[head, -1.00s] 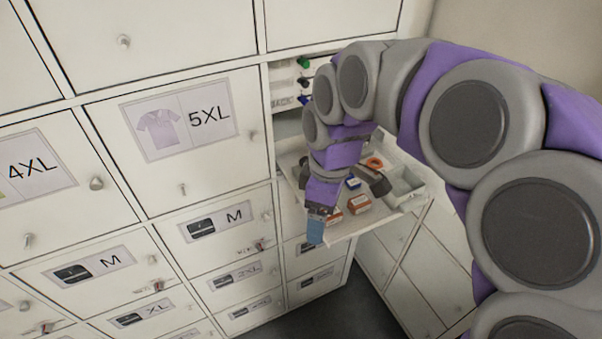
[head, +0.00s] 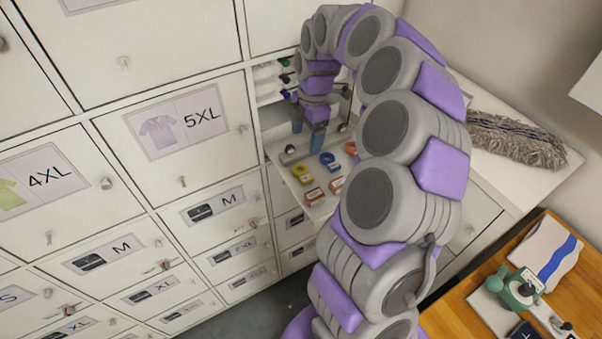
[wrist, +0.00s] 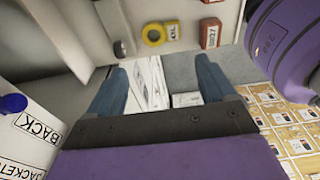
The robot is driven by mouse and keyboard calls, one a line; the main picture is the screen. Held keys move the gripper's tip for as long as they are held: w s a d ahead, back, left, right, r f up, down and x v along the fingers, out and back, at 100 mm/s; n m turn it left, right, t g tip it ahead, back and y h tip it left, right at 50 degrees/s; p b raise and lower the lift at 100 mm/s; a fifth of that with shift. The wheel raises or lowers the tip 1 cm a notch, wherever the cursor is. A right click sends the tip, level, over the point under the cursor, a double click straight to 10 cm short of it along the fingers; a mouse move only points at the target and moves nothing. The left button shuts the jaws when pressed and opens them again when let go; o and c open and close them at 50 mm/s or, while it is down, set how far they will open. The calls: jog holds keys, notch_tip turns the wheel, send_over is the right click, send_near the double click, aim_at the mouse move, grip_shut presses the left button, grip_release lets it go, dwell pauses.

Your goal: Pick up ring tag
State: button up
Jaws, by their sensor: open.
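The ring tags lie on a pale pull-out tray (head: 322,208) in front of an open locker compartment. A yellow ring tag (head: 300,170), a blue one (head: 328,159) and an orange one (head: 350,148) show in the head view. In the wrist view the yellow ring (wrist: 153,34) has a small label marked XL (wrist: 172,30). My gripper (head: 308,132) is open and empty at the compartment's mouth, behind the rings. In the wrist view its blue fingers (wrist: 162,85) are spread apart, and the yellow ring is beyond them, not between them.
Red labelled boxes (head: 314,196) sit on the tray's front part. A white BACK label (wrist: 38,128) is close to my gripper's left. Locker doors (head: 176,130) fill the left. A mop head (head: 515,140) lies on a white top at right, above a wooden bench (head: 455,318).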

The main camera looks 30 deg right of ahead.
aim_at(303, 172)
jog(key=f, duration=0.8)
jog(key=a+f, duration=0.1)
jog(key=f, duration=0.3)
jog(key=shift+f, duration=0.2)
jog(key=shift+s, duration=0.1)
jog(key=shift+c, duration=0.4)
jog(key=c, duration=0.6)
